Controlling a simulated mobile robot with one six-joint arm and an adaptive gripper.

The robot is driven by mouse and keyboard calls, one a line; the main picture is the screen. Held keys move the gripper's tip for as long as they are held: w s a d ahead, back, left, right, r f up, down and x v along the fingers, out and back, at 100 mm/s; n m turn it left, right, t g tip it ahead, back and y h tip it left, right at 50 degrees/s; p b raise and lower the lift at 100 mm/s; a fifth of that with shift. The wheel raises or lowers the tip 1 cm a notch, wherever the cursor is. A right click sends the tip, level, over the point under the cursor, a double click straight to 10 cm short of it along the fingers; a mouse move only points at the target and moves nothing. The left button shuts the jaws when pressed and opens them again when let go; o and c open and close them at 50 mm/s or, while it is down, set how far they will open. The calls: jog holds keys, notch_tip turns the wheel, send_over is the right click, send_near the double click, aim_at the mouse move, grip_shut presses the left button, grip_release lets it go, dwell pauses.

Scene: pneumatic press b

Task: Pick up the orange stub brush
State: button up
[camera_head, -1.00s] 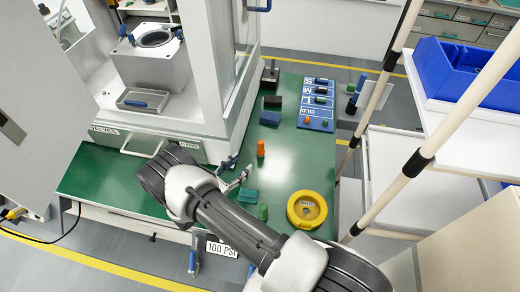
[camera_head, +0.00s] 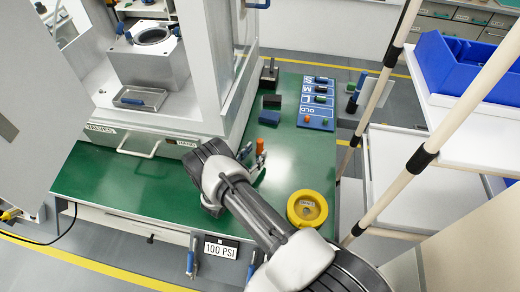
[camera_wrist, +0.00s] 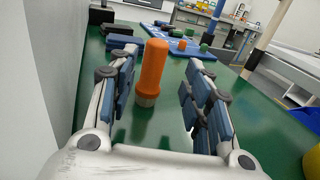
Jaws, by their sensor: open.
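The orange stub brush (camera_wrist: 152,68) stands upright on the green table in the wrist view. It has an orange handle and a paler short end at the bottom. My gripper (camera_wrist: 165,75) is open, with its blue-padded fingers on either side of the brush. A gap shows between the brush and the right finger; the brush is closer to the left finger. In the head view the brush (camera_head: 259,146) shows only in part at my gripper (camera_head: 253,163).
A blue board with letters (camera_head: 318,103) and dark blocks (camera_head: 271,101) lie behind the brush. A yellow ring (camera_head: 307,209) lies at the table's right front. The press (camera_head: 210,75) rises at left. My arm covers part of the table's front.

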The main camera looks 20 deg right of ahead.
aim_at(258, 146)
jog(key=x, duration=0.2)
jog(key=b+x, duration=0.1)
jog(key=x, duration=0.2)
jog(key=shift+w+a+r+b, duration=0.1)
jog(key=shift+w+r+b, duration=0.2)
jog(key=shift+w, duration=0.1)
jog(key=shift+c, duration=0.5)
grip_shut()
